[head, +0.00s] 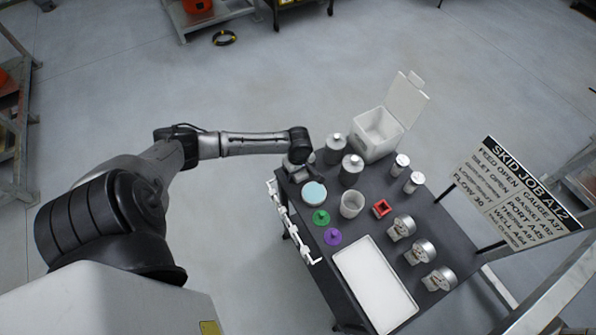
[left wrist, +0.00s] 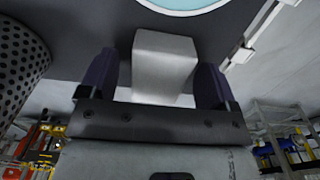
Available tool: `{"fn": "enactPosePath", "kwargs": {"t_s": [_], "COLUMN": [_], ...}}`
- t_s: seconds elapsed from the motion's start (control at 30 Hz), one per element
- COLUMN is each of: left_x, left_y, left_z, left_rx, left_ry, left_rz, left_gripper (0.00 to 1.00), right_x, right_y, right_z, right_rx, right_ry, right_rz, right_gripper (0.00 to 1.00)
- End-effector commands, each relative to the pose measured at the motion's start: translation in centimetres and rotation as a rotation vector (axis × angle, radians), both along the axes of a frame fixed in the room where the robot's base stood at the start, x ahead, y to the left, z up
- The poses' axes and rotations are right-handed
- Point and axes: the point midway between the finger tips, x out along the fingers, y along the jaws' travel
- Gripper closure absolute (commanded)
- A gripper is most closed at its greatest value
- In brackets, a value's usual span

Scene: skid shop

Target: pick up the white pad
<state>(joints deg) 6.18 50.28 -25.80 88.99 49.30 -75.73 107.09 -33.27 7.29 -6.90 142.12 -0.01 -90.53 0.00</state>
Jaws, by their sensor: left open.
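In the left wrist view a pale, white-grey block (left wrist: 165,65), which looks like the white pad, stands between the two dark fingers of my left gripper (left wrist: 155,85). The fingers are open, with a narrow gap visible on each side of the block. In the head view my left gripper (head: 298,170) is low over the far left part of the dark table (head: 345,238). There the hand and wrist hide the pad, so I cannot make it out. My right gripper is not in view.
Beside the left gripper are a light-blue disc (head: 314,193) and grey canisters (head: 351,169). A white rack (head: 290,222) lines the table's left edge. An open white box (head: 378,131) stands at the back, a white tray (head: 374,284) in front, and a sign (head: 512,192) at right.

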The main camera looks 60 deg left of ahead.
Motion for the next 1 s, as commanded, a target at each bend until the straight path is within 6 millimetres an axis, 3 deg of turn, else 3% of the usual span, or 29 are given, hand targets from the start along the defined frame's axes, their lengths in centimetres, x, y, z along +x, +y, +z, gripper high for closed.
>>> {"fn": "enactPosePath", "kwargs": {"t_s": [0.1, 0.67, 1.0], "left_x": [0.01, 0.01, 0.04], "left_y": [-0.01, -0.01, 0.0], "left_z": [0.03, 0.05, 0.53], "left_rx": [0.0, 0.0, -0.001], "left_ry": [0.0, 0.0, -0.002], "left_rz": [0.0, 0.0, 0.0], "left_gripper": [0.17, 0.7, 0.7], "right_x": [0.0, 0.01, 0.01], "right_y": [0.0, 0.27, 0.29], "right_z": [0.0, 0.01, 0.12], "right_rx": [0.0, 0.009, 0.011], "right_ry": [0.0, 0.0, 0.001], "right_rz": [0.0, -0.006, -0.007], "right_gripper": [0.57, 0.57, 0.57]}}
